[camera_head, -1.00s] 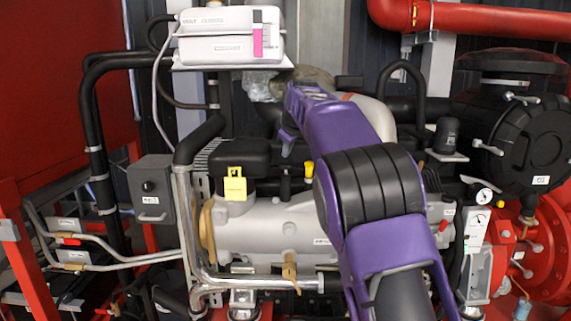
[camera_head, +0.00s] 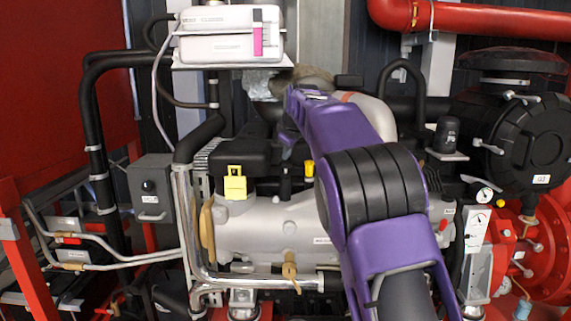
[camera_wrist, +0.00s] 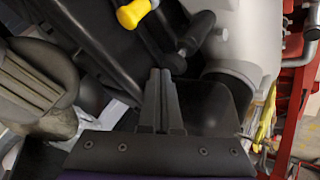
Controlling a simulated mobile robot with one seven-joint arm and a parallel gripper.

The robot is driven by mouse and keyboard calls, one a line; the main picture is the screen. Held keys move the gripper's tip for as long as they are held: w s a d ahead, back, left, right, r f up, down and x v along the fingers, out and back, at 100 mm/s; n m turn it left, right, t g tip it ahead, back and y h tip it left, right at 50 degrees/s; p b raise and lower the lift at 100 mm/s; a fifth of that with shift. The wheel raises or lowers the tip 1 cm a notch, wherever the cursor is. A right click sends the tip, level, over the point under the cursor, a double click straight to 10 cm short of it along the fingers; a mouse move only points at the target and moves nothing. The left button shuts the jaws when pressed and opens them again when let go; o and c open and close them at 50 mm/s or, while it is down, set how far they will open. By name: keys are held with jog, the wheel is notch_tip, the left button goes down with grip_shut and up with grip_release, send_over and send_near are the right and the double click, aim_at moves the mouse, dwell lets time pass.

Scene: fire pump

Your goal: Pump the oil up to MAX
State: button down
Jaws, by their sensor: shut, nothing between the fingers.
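A white box (camera_head: 215,47) stands at the top left of centre in the head view. An upright strip on its right front has a pink lower part (camera_head: 258,42) and a dark part above; its small marks are unreadable. My gripper (camera_wrist: 160,75) shows in the wrist view with its fingers together and empty. A black handle-like lever (camera_wrist: 190,38) is just beyond the fingertips, to their upper right. I cannot tell whether they touch it. A yellow knob (camera_wrist: 133,12) is farther up. In the head view my purple arm reaches into the machine, and the fingertips cannot be made out.
A grey engine body (camera_head: 270,228) with a yellow tag (camera_head: 235,183) fills the middle. Black pipes and a grey switch box (camera_head: 151,190) are at left. Gauges (camera_head: 478,222), a black round housing (camera_head: 530,145) and red pipework (camera_head: 470,20) are at right. Space around my arm is tight.

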aim_at(287, 163)
jog(key=shift+f+b, duration=0.75)
jog(key=shift+f, duration=0.4)
dwell(1.1)
jog(key=shift+r, duration=0.1)
jog(key=shift+r+p, duration=1.4)
jog(key=shift+p, duration=0.05)
jog(key=shift+r, duration=0.1)
notch_tip(287, 163, up, 3)
jog(key=p, duration=0.2)
jog(key=shift+p, duration=0.4)
jog(key=shift+r, duration=1)
